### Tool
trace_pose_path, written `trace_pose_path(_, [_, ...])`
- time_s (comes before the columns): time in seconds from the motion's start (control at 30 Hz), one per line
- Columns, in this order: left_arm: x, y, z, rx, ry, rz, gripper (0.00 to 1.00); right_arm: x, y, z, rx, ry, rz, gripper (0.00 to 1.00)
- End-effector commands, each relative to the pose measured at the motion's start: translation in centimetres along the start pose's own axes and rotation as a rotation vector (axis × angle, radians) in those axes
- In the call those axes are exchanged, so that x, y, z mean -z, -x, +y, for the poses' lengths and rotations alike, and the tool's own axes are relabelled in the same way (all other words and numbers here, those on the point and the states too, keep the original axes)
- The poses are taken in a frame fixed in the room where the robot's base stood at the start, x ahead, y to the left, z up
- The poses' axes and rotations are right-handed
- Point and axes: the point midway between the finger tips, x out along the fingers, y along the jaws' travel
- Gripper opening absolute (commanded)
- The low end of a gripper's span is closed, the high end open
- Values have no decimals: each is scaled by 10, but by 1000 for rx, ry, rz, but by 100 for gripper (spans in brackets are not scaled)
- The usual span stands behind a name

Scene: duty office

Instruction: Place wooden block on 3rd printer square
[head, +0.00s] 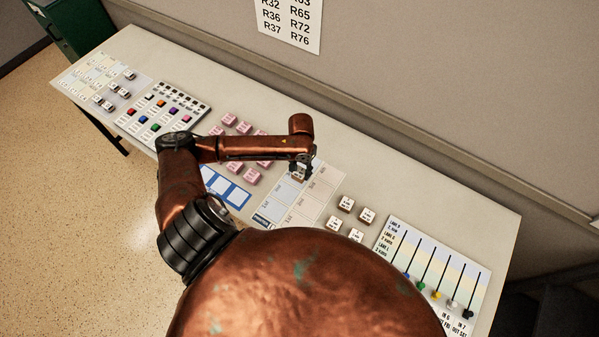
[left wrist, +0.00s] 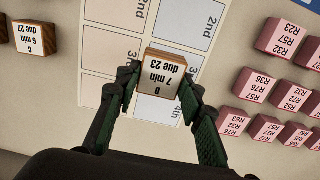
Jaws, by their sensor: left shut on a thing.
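My left gripper (head: 300,170) is shut on a wooden block (left wrist: 162,72), as the left wrist view shows. The block has pale wood sides and a white top face reading "D 7 min due 23". In the left wrist view, the gripper (left wrist: 159,85) has one finger on each side of the block. The block is over the right column of the printer card (left wrist: 114,47), covering part of its 3rd and 4th squares. I cannot tell whether it touches the card. In the head view the printer card (head: 290,213) lies mid-table, partly behind my arm. My right gripper is not in view.
Several loose wooden blocks (head: 346,203) stand right of the card. Pink blocks (head: 252,176) and a blue-framed card (head: 225,187) lie left of it. A slider board (head: 440,268) is at the table's right, and a board with coloured blocks (head: 160,113) at its left.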

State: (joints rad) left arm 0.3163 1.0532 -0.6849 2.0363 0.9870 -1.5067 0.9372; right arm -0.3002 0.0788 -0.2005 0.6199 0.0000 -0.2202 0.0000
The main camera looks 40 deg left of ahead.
Motion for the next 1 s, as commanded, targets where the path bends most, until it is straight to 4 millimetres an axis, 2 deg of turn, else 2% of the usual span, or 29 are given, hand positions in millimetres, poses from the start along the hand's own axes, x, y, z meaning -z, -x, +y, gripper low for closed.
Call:
trace_pose_path(0.17, [14, -20, -11, 1, 2, 3, 11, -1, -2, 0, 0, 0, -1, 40])
trace_pose_path(0.37, [20, -29, -16, 1, 1, 2, 11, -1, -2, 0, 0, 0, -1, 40])
trace_pose_path(0.6, [20, -58, -16, 1, 0, 3, 11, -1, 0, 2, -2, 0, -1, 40])
trace_pose_path(0.97, [20, -62, -16, 0, 0, 2, 11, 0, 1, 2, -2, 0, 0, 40])
trace_pose_path(1.0, [20, -62, -16, 1, -1, 3, 38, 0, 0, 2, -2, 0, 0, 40])
